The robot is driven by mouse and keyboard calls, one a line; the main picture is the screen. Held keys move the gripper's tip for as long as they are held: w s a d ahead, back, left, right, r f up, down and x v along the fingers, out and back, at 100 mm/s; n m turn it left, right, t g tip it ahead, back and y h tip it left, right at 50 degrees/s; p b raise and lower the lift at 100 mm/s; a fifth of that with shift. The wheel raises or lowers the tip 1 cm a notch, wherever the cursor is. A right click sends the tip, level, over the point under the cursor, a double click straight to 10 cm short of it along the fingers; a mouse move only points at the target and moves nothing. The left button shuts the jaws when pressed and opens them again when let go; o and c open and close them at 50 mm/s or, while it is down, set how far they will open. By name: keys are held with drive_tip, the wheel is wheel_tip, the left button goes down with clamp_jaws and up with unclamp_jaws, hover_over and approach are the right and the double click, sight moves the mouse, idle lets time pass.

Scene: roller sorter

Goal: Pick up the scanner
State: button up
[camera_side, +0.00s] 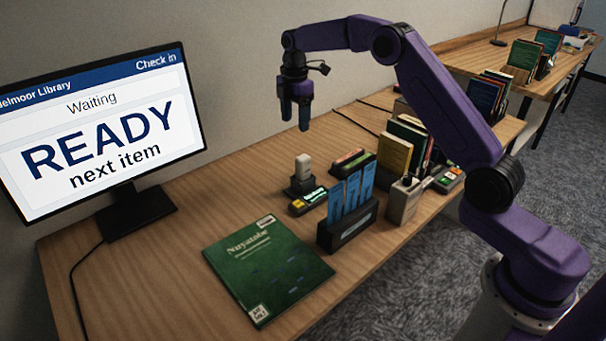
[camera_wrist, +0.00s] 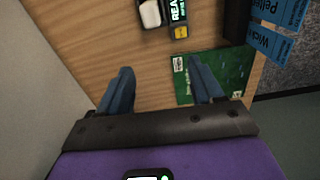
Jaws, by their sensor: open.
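The scanner (camera_side: 303,167) looks like a small white handheld unit standing upright in a dark cradle (camera_side: 300,188) on the wooden desk. In the wrist view a pale rounded body, likely the scanner (camera_wrist: 150,13), is cut off by the top edge. My gripper (camera_side: 294,113) hangs in the air above the desk near the wall, higher than the scanner and apart from it. In the wrist view its two blue fingers (camera_wrist: 160,68) are spread with nothing between them.
A small display box (camera_side: 307,201) sits beside the cradle. A green book (camera_side: 266,265) lies flat in front. A dark holder (camera_side: 347,228) with blue cards, a grey box (camera_side: 403,202) and upright books (camera_side: 395,153) stand to the right. A monitor (camera_side: 98,135) stands left.

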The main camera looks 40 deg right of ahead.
sight(303, 165)
drive_tip(key=d+f, duration=0.1)
drive_tip(key=f, duration=0.3)
drive_tip(key=w+d+f, duration=0.1)
drive_tip(key=f, duration=0.4)
drive_tip(key=d+f, duration=0.1)
drive_tip(key=f, duration=0.3)
drive_tip(key=shift+w+d+f, duration=0.1)
drive_tip(key=shift+w+f, duration=0.05)
drive_tip(key=shift+f, duration=0.05)
drive_tip(key=shift+d+f, duration=0.15)
drive_tip(key=shift+f, duration=1.15)
drive_tip(key=shift+d+f, duration=0.1)
drive_tip(key=shift+f, duration=1.2)
drive_tip(key=c, duration=1)
drive_tip(key=shift+c, duration=0.5)
